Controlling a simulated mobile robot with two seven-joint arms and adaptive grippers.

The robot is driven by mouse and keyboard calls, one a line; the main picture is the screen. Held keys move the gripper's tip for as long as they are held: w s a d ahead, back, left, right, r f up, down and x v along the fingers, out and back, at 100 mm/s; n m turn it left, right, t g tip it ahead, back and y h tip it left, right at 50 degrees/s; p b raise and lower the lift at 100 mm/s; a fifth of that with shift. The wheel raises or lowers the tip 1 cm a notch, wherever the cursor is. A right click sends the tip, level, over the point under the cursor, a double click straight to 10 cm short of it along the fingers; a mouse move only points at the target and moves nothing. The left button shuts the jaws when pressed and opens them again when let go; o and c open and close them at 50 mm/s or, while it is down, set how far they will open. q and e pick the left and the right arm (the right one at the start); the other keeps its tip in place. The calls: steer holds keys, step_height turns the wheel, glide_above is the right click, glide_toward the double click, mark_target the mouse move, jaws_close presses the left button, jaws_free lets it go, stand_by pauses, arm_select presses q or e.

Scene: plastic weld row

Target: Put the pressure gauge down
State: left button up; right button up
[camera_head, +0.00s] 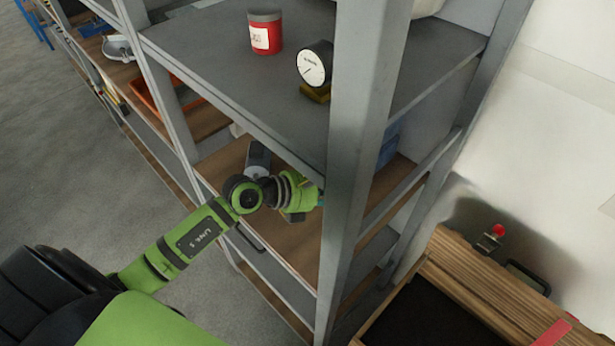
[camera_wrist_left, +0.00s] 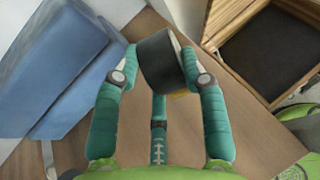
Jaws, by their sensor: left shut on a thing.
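My left gripper (camera_wrist_left: 162,75) is shut on the pressure gauge (camera_wrist_left: 163,60), a round black body with a bit of yellowish brass at its lower edge. Its dial faces away from the wrist camera. It is over the brown shelf board (camera_wrist_left: 245,140); I cannot tell whether it touches the board. In the head view my left arm reaches into the shelf's middle level, and the grey post hides the fingertips and held gauge. A similar gauge (camera_head: 315,64), with white dial and brass base, stands on the upper grey shelf (camera_head: 225,50). My right gripper is not in view.
A red can (camera_head: 265,32) stands on the upper shelf. The grey front post (camera_head: 355,150) is close to my gripper. A blue object (camera_wrist_left: 55,60) lies left of the gauge. A wooden box with dark inside (camera_head: 480,290) stands right of the shelf. Bare board surrounds the fingers.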

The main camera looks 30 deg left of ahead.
arm_select(q)
steer(key=a+f, duration=0.2)
steer(key=a, duration=0.1)
steer(key=s+a+f, duration=0.1)
steer(key=a+f, duration=0.1)
steer(key=a, duration=0.1)
steer(key=a+f, duration=0.2)
steer(key=a, duration=0.2)
steer(key=shift+s, duration=0.35)
steer(key=shift+a, duration=0.1)
step_height(320, 180, down, 3)
steer(key=shift+a+f, duration=0.1)
steer(key=shift+f, duration=0.4)
